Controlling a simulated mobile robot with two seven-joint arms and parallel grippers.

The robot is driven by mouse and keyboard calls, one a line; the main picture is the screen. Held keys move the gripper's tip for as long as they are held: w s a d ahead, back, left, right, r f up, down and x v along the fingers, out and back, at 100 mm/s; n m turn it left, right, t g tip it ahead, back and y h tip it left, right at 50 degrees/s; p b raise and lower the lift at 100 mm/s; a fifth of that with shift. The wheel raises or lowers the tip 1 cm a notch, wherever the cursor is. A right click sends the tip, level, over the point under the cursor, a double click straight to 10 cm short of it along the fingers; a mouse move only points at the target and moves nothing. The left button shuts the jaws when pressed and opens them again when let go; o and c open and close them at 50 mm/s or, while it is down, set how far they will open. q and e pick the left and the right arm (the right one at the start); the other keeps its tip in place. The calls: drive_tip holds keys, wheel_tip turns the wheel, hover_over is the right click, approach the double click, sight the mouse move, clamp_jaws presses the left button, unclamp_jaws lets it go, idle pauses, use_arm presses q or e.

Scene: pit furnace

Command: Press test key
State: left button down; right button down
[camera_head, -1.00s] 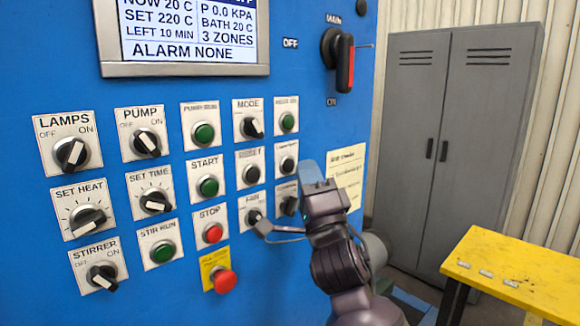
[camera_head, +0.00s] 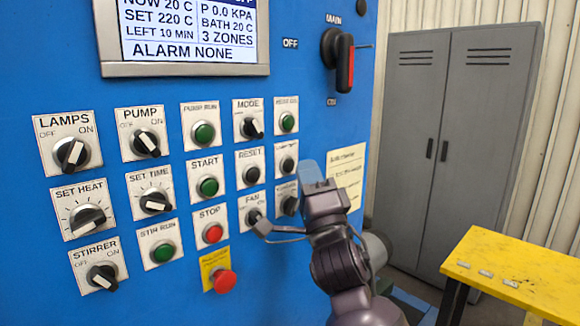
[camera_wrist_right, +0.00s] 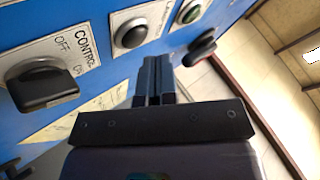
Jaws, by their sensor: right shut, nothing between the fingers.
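The likely test key is a small black round button (camera_head: 287,165) in the right column of the blue panel, below a green lamp; its label is too blurred to read surely. In the right wrist view the black button (camera_wrist_right: 132,36) sits on a white plate beside the CONTROL knob. My right gripper (camera_head: 311,172) is shut and empty, just right of the button in the head view. In the wrist view its closed fingers (camera_wrist_right: 153,68) point toward the panel near the button. Contact cannot be made out, and no gap is clear. My left gripper is out of view.
The CONTROL knob (camera_wrist_right: 42,86) stands out close to the gripper. Other knobs and buttons fill the panel, including a red mushroom button (camera_head: 224,281). The MAIN handle (camera_head: 344,62) projects above. A grey cabinet (camera_head: 455,130) and yellow table (camera_head: 525,268) stand right.

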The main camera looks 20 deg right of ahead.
drive_tip(key=shift+w+a, duration=0.1)
drive_tip(key=shift+w, duration=0.1)
drive_tip(key=shift+w, duration=0.2)
idle(0.6)
drive_tip(key=shift+w+a, duration=0.15)
drive_tip(key=shift+w, duration=0.2)
idle(0.4)
drive_tip(key=shift+s, duration=0.1)
idle(0.3)
drive_tip(key=shift+s+d, duration=0.2)
drive_tip(key=shift+s, duration=0.45)
